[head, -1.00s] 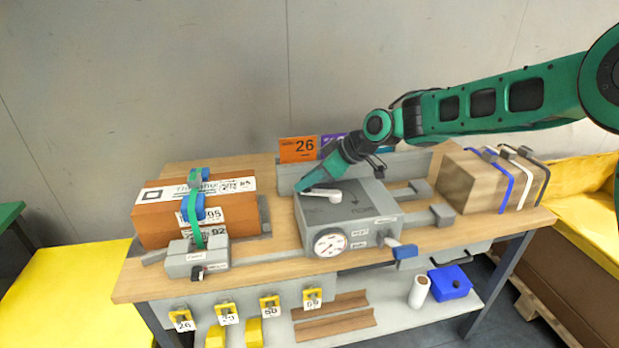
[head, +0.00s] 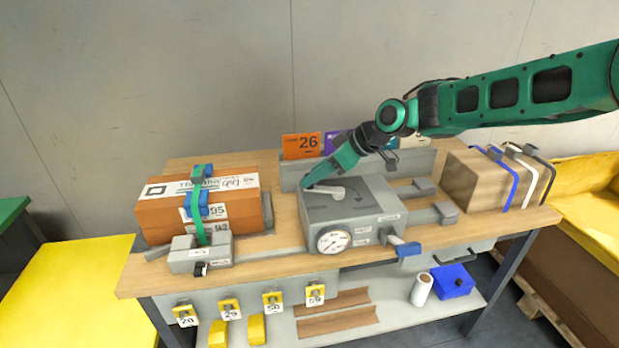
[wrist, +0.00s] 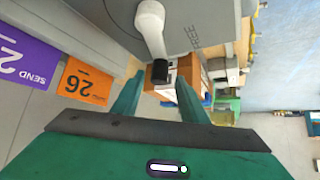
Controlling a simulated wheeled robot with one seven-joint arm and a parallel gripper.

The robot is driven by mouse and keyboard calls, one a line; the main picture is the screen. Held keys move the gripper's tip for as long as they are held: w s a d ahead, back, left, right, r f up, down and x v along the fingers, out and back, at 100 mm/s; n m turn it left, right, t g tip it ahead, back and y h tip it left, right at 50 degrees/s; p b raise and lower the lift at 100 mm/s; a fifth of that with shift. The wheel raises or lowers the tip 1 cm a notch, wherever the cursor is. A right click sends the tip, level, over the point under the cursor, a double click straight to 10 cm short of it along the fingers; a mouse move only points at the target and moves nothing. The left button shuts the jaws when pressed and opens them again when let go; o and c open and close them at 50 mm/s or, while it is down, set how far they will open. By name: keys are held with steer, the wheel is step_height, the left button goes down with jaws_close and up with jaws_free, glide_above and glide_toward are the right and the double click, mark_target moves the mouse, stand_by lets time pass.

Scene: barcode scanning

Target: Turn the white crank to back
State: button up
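The white crank (head: 326,191) is on top of the grey box (head: 362,208) with the dial. Its arm points left in the head view. In the wrist view the white crank (wrist: 150,28) ends in a black knob (wrist: 160,72). My gripper (head: 304,187) is at the crank's left end, angled down from the upper right. In the wrist view my gripper (wrist: 160,80) is open, its two green fingers on either side of the knob, with gaps visible. Whether the fingertips reach down past the knob is unclear.
An orange carton (head: 165,217) with a green strap stands left of the box. A brown carton (head: 475,180) with straps stands right. Behind are a grey ledge (head: 420,160) and sign cards (head: 301,146). A blue-handled lever (head: 407,249) sticks out at the front right.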

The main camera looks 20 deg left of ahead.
steer(key=v, duration=0.8)
steer(key=shift+w+d, duration=0.1)
